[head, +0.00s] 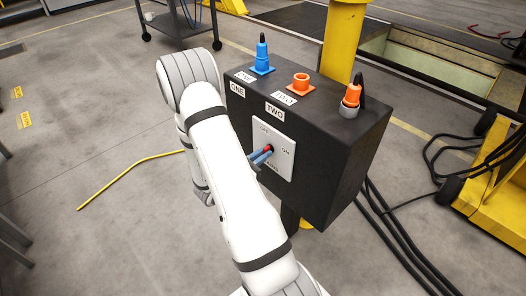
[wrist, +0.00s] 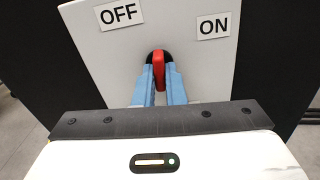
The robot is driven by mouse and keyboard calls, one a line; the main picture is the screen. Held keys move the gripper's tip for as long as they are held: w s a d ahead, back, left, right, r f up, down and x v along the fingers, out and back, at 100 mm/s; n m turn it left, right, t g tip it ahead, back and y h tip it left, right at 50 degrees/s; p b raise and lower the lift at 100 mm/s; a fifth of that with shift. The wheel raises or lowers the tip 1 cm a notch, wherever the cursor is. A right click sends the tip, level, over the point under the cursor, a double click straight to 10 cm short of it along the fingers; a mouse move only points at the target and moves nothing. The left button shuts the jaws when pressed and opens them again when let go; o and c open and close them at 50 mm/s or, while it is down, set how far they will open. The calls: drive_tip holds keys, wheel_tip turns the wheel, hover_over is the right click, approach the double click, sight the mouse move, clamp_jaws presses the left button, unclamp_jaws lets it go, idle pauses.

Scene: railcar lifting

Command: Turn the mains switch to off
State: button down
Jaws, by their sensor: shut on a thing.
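The mains switch is a red handle (wrist: 159,70) on a white plate (head: 284,152) on the front of a black box (head: 335,150). The plate carries an OFF label (wrist: 118,13) on the left and an ON label (wrist: 214,26) on the right. In the wrist view the red handle stands about upright, between the two labels. My gripper (wrist: 159,78) has its blue fingers shut on the red handle, one on each side. In the head view the fingers reach the plate from the left, and my white arm hides part of the box's front.
On top of the box are a blue plug (head: 262,55), an orange socket (head: 301,83) and an orange plug (head: 351,95). A yellow post (head: 342,40) stands behind. Black cables (head: 400,235) lie on the right, and a yellow cable (head: 120,180) lies on the floor at left.

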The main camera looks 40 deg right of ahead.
drive_tip(key=shift+n, duration=0.7)
drive_tip(key=c, duration=1.5)
unclamp_jaws()
drive_tip(key=shift+a, duration=0.1)
drive_tip(key=shift+a, duration=0.1)
drive_tip(key=a, duration=0.7)
drive_tip(key=shift+s+a, duration=0.3)
